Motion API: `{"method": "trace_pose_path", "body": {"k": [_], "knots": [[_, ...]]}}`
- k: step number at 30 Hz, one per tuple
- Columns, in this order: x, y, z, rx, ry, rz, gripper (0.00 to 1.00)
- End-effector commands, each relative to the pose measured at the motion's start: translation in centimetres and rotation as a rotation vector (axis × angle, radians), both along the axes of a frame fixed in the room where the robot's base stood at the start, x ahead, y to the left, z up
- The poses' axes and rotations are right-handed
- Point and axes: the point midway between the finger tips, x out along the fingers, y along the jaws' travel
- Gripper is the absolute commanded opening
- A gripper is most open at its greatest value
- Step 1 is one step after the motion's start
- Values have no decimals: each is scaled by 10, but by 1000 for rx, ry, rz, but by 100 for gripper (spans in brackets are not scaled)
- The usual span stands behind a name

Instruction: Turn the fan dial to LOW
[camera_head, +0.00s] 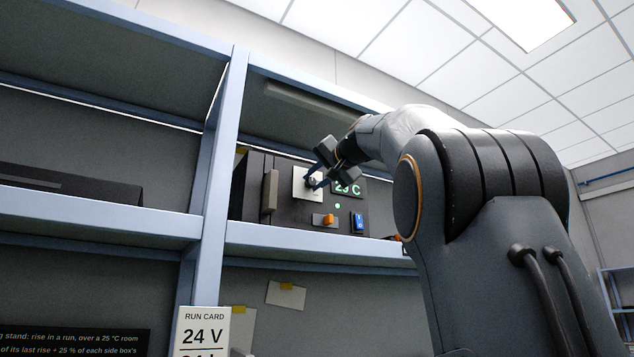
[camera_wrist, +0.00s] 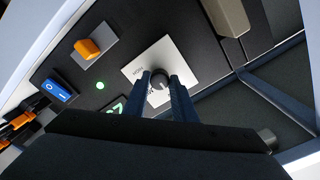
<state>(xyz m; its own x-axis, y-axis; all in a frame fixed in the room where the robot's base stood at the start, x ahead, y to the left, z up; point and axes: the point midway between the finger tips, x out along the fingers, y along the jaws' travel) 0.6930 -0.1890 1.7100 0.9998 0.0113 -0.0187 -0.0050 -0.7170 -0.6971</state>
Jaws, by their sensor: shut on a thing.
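The fan dial (camera_wrist: 159,83) is a dark round knob with a light pointer mark. It sits on a white square plate (camera_wrist: 180,60) on the front of a black box. The plate also shows in the head view (camera_head: 299,186). My gripper (camera_wrist: 159,79) is shut on the dial, one dark blue finger on each side. In the head view my gripper (camera_head: 313,171) reaches the plate from the right. The dial's setting cannot be told.
The black box (camera_head: 284,211) stands on a blue-grey shelf (camera_head: 300,240). Its front has an orange switch (camera_head: 328,221), a blue rocker switch (camera_head: 358,222), a lit green lamp (camera_head: 337,206) and a partly hidden temperature display (camera_head: 348,188). A beige handle-like block (camera_head: 270,192) juts out left of the plate.

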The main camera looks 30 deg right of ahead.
Motion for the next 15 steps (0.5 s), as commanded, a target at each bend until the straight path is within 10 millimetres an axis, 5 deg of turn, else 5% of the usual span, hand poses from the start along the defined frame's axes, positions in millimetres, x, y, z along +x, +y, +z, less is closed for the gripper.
{"method": "trace_pose_path", "body": {"k": [10, 11, 15], "knots": [[0, -1, -1, -3, 2, -1, 2], [0, 0, -1, -3, 2, -1, 28], [0, 0, -1, -2, 1, 0, 43]]}}
